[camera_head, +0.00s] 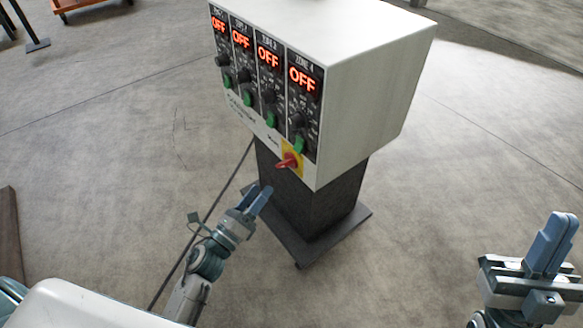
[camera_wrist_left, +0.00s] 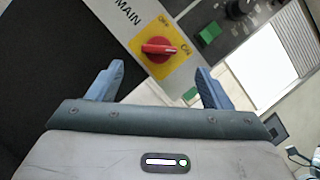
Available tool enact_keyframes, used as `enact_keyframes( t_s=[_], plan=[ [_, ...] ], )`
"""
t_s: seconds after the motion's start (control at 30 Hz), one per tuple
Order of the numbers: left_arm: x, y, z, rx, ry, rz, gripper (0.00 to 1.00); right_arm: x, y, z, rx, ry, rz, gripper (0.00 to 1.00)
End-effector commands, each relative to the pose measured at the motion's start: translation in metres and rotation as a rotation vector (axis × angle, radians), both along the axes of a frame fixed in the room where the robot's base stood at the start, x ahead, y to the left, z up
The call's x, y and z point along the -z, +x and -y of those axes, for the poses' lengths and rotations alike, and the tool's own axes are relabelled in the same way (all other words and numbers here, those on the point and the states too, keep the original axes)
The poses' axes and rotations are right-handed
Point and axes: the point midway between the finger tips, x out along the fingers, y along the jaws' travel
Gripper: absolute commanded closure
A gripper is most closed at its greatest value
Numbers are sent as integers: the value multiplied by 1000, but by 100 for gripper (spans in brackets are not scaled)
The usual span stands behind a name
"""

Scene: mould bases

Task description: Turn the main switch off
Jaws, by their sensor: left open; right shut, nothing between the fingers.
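The main switch (camera_head: 288,161) is a red rotary knob on a yellow plate at the lower front corner of the control box (camera_head: 375,60). In the left wrist view the red knob (camera_wrist_left: 158,49) lies with its handle along the line towards the "ON" mark; "OFF" is printed above it and "MAIN" to its left. My left gripper (camera_head: 262,196) is open and empty, below and in front of the switch, apart from it. In the wrist view its fingertips (camera_wrist_left: 160,76) stand either side of the knob's lower side. My right gripper (camera_head: 560,225) is shut and empty, far right.
The box front has several zone displays (camera_head: 302,80) reading OFF, with black knobs and green switches (camera_head: 298,144) below them. The box stands on a dark pedestal (camera_head: 305,205) with a wide foot plate. Open concrete floor lies around it.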

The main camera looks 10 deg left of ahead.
Motion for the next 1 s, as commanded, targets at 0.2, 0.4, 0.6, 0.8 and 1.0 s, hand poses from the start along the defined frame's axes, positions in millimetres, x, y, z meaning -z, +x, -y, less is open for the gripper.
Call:
enact_keyframes(
  t_s=[0.2,0.4,0.6,0.8,1.0],
  plan=[
    [-11,27,10,-1,-3,-1,27,20,29,3,6,17,-238,100],
    [-18,54,21,-1,-5,-2,27,49,51,4,9,32,-458,100],
    [-24,77,30,0,-5,-4,27,73,63,5,8,41,-616,100],
    [-26,87,34,-1,-4,-6,27,84,66,5,8,45,-681,100],
    [-26,88,35,0,-4,-7,27,86,67,5,8,45,-687,100]
  ],
)
